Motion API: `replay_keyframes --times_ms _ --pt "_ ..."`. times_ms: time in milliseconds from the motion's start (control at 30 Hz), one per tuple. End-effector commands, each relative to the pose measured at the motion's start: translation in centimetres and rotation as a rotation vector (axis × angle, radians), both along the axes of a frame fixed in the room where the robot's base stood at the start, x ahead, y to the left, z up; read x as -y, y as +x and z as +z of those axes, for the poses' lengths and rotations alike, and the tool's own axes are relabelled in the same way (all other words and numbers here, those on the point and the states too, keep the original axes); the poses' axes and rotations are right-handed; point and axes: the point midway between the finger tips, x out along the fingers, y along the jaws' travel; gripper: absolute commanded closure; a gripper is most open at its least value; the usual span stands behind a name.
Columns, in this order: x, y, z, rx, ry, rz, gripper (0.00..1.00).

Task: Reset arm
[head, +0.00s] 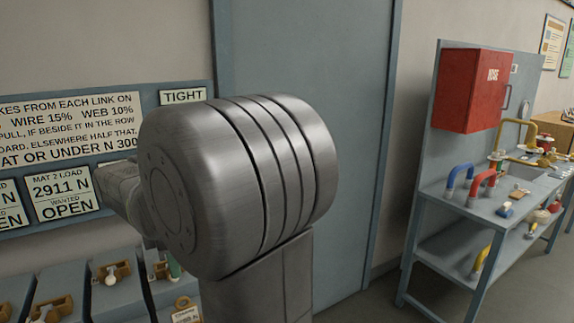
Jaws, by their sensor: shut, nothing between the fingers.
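My arm fills the middle of the head view as a large grey metal joint (240,185) with dark ring grooves, on an upright grey link (260,280). A further part of my arm (120,190) reaches to the left behind this joint and is mostly hidden by it. My gripper's fingers do not show in this view.
A sign board (65,127) hangs on the left wall, with a "TIGHT" plate (183,96). Below it are grey bays (120,290) holding small brass fittings. A grey door (305,60) stands behind.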

Motion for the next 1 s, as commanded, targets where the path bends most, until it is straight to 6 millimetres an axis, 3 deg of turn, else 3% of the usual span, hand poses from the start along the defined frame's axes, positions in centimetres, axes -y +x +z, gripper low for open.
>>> replay_keyframes --times_ms 333,733,1000 --pt "-0.1 0.4 -1.4 0.0 0.008 0.046 1.0" --pt "-0.1 0.4 -1.6 0.0 0.007 0.043 1.0" --pt "1.5 0.2 -2.3 -0.006 -0.004 0.005 1.0"
